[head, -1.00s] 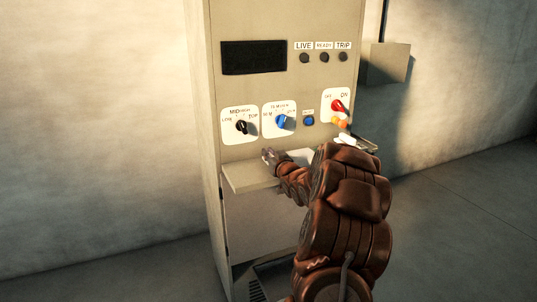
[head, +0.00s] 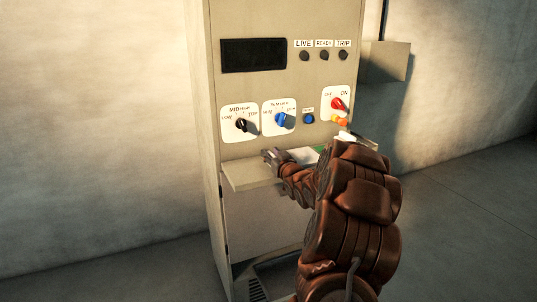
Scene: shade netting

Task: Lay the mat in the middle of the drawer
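My gripper (head: 273,156) is small in the head view, above a pale ledge (head: 245,178) that juts from the front of the cabinet; this ledge may be the drawer's front. I cannot tell whether the gripper is open or shut, or whether it touches anything. A flat white patch (head: 302,155) with a green patch (head: 320,149) shows just right of the gripper, partly hidden behind my brown arm. I cannot tell whether either is the mat. The drawer's inside is mostly hidden by my arm.
The cabinet front above carries a dark display (head: 254,55), a black knob (head: 241,125), a blue knob (head: 282,120), a blue button (head: 309,118) and a red knob (head: 337,104). Small orange and white items (head: 343,129) sit below the red knob. Open floor lies to the right.

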